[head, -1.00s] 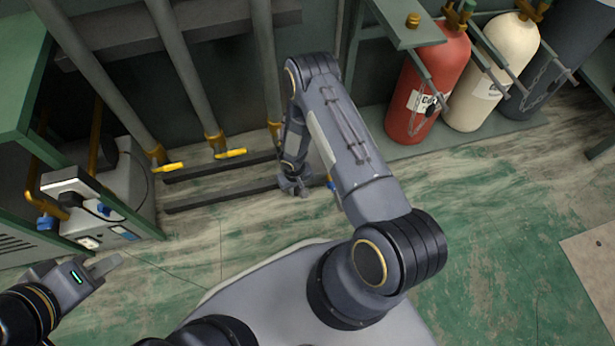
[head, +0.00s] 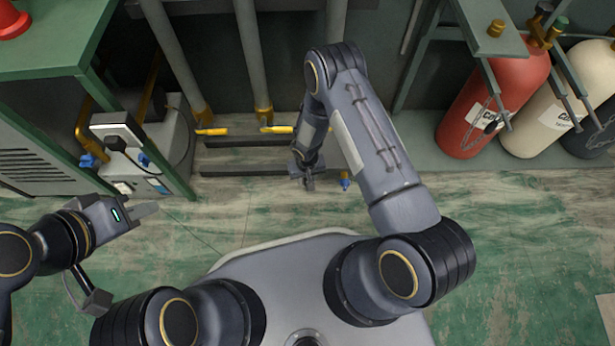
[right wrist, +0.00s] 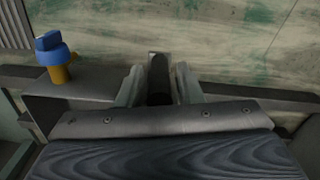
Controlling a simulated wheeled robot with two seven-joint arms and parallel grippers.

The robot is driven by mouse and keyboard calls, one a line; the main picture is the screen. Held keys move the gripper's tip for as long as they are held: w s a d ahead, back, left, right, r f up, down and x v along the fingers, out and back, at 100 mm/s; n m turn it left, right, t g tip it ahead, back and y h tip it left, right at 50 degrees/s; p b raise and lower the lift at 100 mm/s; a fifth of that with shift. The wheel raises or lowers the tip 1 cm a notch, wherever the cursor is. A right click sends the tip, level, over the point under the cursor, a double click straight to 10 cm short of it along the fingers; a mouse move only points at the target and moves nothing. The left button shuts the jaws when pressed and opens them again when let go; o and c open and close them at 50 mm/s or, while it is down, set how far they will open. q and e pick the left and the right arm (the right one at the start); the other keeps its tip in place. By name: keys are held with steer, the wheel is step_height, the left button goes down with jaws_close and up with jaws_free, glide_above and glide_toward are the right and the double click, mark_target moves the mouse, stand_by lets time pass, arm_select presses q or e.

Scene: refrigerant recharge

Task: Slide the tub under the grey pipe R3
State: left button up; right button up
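I cannot make out a tub in either view. Several grey pipes run down the back wall, two with yellow-handled valves; I see no R3 label. The middle pipe (head: 250,55) ends just left of my right forearm. My right gripper (head: 307,182) points down near the floor, in front of dark low rails. In the right wrist view its fingers (right wrist: 158,85) stand apart with a dark upright piece between them; whether they grip it is unclear. My left gripper (head: 145,209) is over the floor at left, seen side-on, with nothing visible in it.
A blue-capped brass fitting (head: 345,181) is just right of my right gripper, also in the right wrist view (right wrist: 55,56). A grey machine (head: 165,150) and green bench (head: 50,45) stand at left. A red cylinder (head: 490,105) stands at right.

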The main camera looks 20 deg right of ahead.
steer(key=shift+o, duration=0.5)
steer(key=shift+r, duration=0.1)
step_height(320, 180, up, 6)
steer(key=p, duration=0.3)
steer(key=shift+r, duration=0.8)
